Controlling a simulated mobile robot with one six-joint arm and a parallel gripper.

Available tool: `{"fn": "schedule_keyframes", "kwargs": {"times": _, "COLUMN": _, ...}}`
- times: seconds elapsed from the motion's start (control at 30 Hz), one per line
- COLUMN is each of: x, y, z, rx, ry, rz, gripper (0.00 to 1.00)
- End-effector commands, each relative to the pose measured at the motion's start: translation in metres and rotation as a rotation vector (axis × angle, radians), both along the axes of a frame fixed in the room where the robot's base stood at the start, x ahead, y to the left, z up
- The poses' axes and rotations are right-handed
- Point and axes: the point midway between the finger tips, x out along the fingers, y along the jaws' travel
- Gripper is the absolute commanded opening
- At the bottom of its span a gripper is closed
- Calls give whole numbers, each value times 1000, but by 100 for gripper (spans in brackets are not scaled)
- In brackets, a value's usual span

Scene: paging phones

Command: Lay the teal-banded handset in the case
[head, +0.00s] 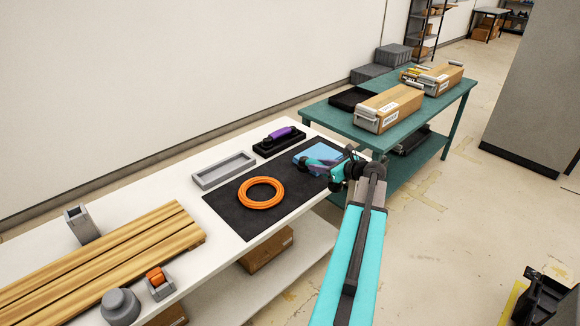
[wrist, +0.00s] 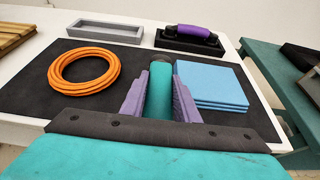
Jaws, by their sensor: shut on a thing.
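The teal-banded handset (wrist: 160,88) is between the two purple fingers of my gripper (wrist: 160,95) in the wrist view. Its teal band faces the camera and a dark end shows beyond it; the rest is hidden. In the head view my gripper (head: 322,164) is over the right part of the black mat, beside the blue stack. I cannot tell whether the handset touches the mat. A grey open tray (head: 223,170), possibly the case, is empty behind the mat; it also shows in the wrist view (wrist: 105,31).
A purple-banded handset (head: 280,134) lies in a black holder (head: 264,149) at the back. An orange coil (head: 261,193) and blue stack (head: 312,153) lie on the black mat (head: 235,220). Wooden slats (head: 110,250) fill the left. The teal bench (head: 400,118) holds boxes and a black tray (head: 350,98).

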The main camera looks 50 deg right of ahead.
Motion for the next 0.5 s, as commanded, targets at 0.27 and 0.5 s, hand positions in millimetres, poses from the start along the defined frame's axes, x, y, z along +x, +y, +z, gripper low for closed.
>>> {"fn": "schedule_keyframes", "kwargs": {"times": 0.27, "x": 51, "y": 7, "z": -1, "rx": 1, "ry": -1, "rz": 3, "gripper": 0}}
{"fn": "schedule_keyframes", "kwargs": {"times": 0.5, "x": 93, "y": 13, "z": -6, "rx": 1, "ry": -1, "rz": 3, "gripper": 0}}
